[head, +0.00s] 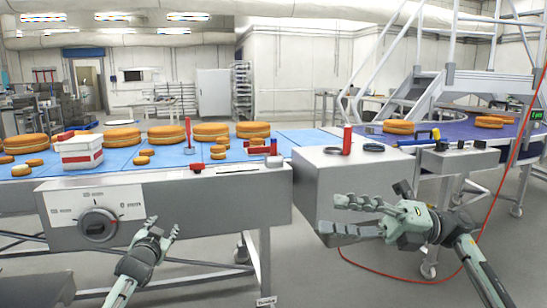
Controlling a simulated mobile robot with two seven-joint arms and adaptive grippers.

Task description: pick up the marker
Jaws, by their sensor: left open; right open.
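I cannot tell for sure which thing is the marker. A thin dark stick (237,160) lies on the front edge of the blue conveyor, and a red upright cylinder (347,140) stands on the grey box; both are small in view. My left gripper (164,226) is open and empty, low in front of the conveyor's control panel. My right gripper (334,215) is open and empty in front of the grey box, its fingers pointing left. Neither gripper touches any of these things.
The blue conveyor (175,158) carries several round cakes, a white and red box (79,152) and a red upright stick (187,132). The grey box (315,178) stands between it and a second conveyor (460,130). Dark rings (373,147) lie on the box. A red cable hangs at right.

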